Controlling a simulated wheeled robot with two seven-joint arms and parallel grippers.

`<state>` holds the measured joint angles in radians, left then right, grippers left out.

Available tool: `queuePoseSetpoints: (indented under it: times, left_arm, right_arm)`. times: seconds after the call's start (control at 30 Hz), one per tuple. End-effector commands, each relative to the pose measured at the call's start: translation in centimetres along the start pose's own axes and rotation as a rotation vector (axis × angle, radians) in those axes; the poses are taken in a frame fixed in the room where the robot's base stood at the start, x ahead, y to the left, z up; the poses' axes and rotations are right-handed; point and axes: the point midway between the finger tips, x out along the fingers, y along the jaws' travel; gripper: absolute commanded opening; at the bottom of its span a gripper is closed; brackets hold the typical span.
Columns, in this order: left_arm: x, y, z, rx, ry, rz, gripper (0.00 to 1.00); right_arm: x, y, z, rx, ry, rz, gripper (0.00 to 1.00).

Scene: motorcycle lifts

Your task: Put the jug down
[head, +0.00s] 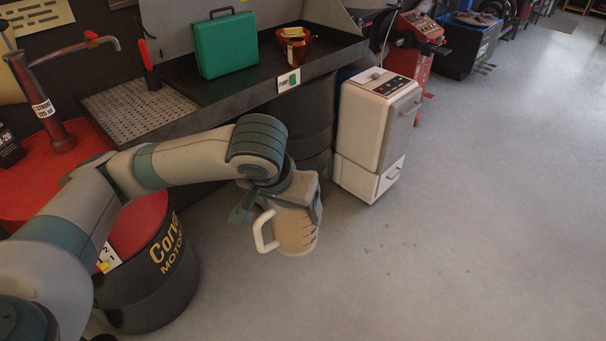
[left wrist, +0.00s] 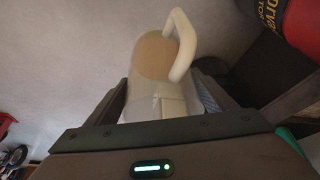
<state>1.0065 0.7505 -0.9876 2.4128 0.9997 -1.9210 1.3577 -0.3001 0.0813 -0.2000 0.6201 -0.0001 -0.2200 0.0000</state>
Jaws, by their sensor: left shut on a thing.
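The jug (head: 293,232) is a tan, slightly see-through vessel with a cream handle on its left side in the head view. It hangs in the air above the grey floor, roughly upright. My left gripper (head: 283,199) comes down on the jug from above and is shut on it. In the left wrist view the jug (left wrist: 158,62) sits between the two fingers (left wrist: 160,100), with its pale handle curving up at the right. My right gripper is not in view.
A black bench (head: 240,83) holds a green case (head: 224,45) and a dark red bowl (head: 294,45). A white cabinet (head: 362,130) stands right of the jug. Oil drums (head: 150,285) with red tops stand at left. The floor (head: 460,200) at right is clear.

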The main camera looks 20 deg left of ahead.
Motion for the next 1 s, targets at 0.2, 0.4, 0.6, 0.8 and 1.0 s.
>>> queuePoseSetpoints:
  times: [0.2, 0.4, 0.6, 0.8, 1.0]
  left_arm:
    - [3.9, 0.1, 3.0, -0.005, -0.008, 0.005, 0.21]
    - [7.4, 0.1, 6.5, -0.006, -0.009, 0.006, 0.21]
    - [10.2, -0.1, 10.0, -0.003, -0.006, 0.002, 0.21]
    - [11.8, -0.2, 12.7, 0.001, -0.003, -0.002, 0.21]
    - [12.4, -0.3, 13.8, 0.005, 0.002, -0.005, 0.21]
  right_arm:
    - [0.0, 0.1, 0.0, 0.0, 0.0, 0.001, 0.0]
    - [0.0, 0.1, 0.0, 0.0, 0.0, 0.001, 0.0]
    - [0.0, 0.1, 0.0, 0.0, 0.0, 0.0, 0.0]
    - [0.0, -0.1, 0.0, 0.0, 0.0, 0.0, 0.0]
    - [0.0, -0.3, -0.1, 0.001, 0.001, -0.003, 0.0]
